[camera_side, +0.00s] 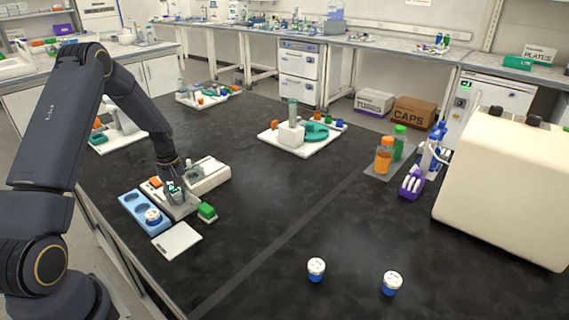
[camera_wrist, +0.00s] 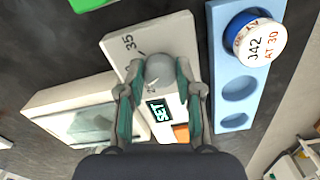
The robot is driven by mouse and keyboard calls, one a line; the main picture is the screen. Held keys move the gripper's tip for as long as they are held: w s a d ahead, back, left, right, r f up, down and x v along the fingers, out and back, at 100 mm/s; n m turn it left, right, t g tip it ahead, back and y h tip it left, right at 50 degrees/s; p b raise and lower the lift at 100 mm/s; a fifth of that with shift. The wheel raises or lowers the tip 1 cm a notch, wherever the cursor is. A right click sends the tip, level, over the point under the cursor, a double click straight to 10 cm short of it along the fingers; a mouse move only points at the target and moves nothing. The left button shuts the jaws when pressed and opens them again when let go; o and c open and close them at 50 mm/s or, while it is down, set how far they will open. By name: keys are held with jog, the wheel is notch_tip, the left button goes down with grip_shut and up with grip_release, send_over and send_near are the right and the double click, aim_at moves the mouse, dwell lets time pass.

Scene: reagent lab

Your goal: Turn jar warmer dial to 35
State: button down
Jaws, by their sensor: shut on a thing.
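The jar warmer (camera_wrist: 178,36) is a pale grey unit, with its grey round dial (camera_wrist: 160,70) between my fingers in the wrist view. My gripper (camera_wrist: 157,78) is shut on the dial from both sides. A printed 35 (camera_wrist: 128,42) shows on the panel beyond the dial, with a short tick near it. Part of another mark beside the dial is covered. A small dark display (camera_wrist: 158,110) reads SET. An orange button (camera_wrist: 181,134) is partly hidden by a finger. I cannot tell where the dial points. In the side view my gripper (camera_side: 173,191) is down at the warmer (camera_side: 184,210).
A blue rack (camera_wrist: 234,86) stands beside the warmer, holding a white-lidded jar (camera_wrist: 255,39) labelled J42 AT 30. A pale device with a window (camera_wrist: 85,115) is on the other side. A green block (camera_side: 207,212) and a white plate (camera_side: 177,241) lie close by.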

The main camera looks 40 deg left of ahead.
aim_at(178, 197)
jog(key=m, duration=1)
jog(key=shift+m, duration=2.2)
jog(key=c, duration=0.8)
grip_release()
jog(key=shift+o, duration=0.2)
notch_tip(178, 197, up, 12)
